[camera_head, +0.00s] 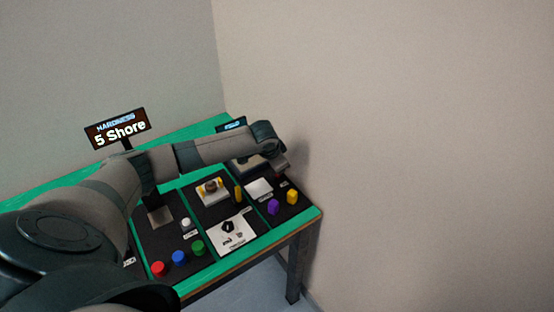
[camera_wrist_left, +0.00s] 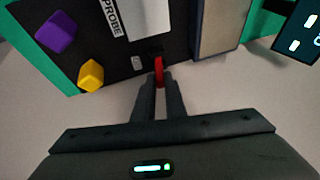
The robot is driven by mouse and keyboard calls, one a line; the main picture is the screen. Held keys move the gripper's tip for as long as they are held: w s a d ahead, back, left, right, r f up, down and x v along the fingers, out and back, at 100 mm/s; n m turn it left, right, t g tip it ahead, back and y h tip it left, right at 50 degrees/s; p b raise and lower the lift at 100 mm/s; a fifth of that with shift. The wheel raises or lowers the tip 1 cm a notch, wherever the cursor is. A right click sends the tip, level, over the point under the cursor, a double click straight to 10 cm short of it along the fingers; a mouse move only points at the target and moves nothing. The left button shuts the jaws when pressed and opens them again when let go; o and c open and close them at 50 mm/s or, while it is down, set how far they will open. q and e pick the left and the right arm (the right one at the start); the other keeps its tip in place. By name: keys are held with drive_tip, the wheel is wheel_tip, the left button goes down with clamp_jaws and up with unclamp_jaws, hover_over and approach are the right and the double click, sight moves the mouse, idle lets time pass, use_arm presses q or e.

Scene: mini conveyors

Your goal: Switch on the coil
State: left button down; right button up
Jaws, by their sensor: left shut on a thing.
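My left gripper (camera_wrist_left: 160,85) is shut on a small red lever (camera_wrist_left: 158,66) at the edge of the black panel (camera_wrist_left: 120,52). Its two dark fingers sit on either side of the lever. A small light label (camera_wrist_left: 137,62) lies beside it, too small to read. In the head view my left gripper (camera_head: 284,173) is at the far right end of the table, and the lever is hard to make out there. A grey box with a pale side (camera_wrist_left: 220,28) stands right of the lever; I cannot tell whether it is the coil. My right gripper is not in view.
A purple block (camera_head: 273,207) and a yellow block (camera_head: 292,197) stand near a white pad (camera_head: 258,188) marked PROBE in the wrist view. A dark display (camera_wrist_left: 300,32) is close on the right. Red (camera_head: 158,269), blue (camera_head: 179,258) and green (camera_head: 198,247) pieces lie at the front.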

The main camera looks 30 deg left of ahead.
use_arm(q)
drive_tip(key=shift+s+d+t+y+p, duration=0.2)
drive_tip(key=shift+d+t+y+p, duration=0.1)
drive_tip(key=shift+d+y+p, duration=0.3)
drive_tip(key=shift+s+d+f+m+t+y, duration=0.25)
drive_tip(key=shift+d+f+m+t+y, duration=0.15)
drive_tip(key=shift+d+f+t+y, duration=0.45)
drive_tip(key=shift+s+d+f+m+y, duration=0.2)
drive_tip(key=shift+d+m+y, duration=0.1)
drive_tip(key=shift+y, duration=0.65)
drive_tip(key=shift+s+d+f+t+y+b, duration=0.1)
drive_tip(key=shift+f+t+y+b, duration=0.15)
drive_tip(key=shift+t+y+b, duration=0.3)
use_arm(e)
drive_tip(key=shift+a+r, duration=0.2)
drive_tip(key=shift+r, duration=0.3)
use_arm(q)
drive_tip(key=c, duration=1.8)
unclamp_jaws()
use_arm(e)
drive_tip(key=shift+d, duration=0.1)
use_arm(q)
drive_tip(key=shift+r, duration=0.1)
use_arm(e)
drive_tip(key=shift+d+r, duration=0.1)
